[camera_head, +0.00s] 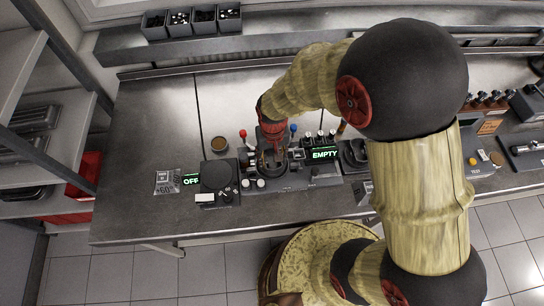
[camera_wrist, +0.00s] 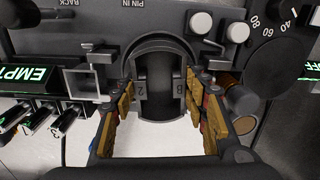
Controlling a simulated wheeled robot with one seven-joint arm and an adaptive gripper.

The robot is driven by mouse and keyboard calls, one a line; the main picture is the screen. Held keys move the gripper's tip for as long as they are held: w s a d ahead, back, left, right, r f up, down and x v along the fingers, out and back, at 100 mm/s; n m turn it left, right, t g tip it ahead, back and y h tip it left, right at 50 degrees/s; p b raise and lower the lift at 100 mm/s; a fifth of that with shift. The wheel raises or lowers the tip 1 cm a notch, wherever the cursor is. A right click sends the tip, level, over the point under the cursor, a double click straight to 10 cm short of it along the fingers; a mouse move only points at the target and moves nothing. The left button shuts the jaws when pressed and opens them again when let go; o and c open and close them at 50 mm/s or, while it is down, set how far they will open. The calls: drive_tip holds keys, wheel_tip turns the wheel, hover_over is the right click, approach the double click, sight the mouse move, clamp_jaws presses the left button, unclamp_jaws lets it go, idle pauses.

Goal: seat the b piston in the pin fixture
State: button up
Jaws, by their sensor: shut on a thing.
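My gripper (camera_wrist: 165,92) is shut on the b piston (camera_wrist: 180,88), a dark grey rounded part with marks like "2" and "B" on its two sides. One finger is on each side of it. The piston is at the dark pin fixture (camera_wrist: 165,18), whose body bears "PIN IN" in the wrist view. A curved rim lies close around the piston's far side; I cannot tell whether the piston rests fully down. In the head view my gripper (camera_head: 272,150) points down over the fixture (camera_head: 290,182), and the piston is mostly hidden there.
A lit "EMPTY" display (camera_head: 324,154) stands right of the fixture. A black unit with a round plate (camera_head: 217,174) and an "OFF" display (camera_head: 192,179) are on the left. Red (camera_head: 243,134) and blue (camera_head: 293,128) knobs stand close behind.

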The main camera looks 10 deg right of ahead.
drive_tip(key=shift+f+b, duration=0.3)
drive_tip(key=shift+f, duration=0.2)
idle(0.3)
idle(0.4)
drive_tip(key=o, duration=1.6)
drive_tip(key=shift+o, duration=0.9)
drive_tip(key=shift+o, duration=1.2)
drive_tip(key=shift+r, duration=0.1)
drive_tip(key=shift+r+p, duration=2.35)
drive_tip(key=shift+r, duration=0.7)
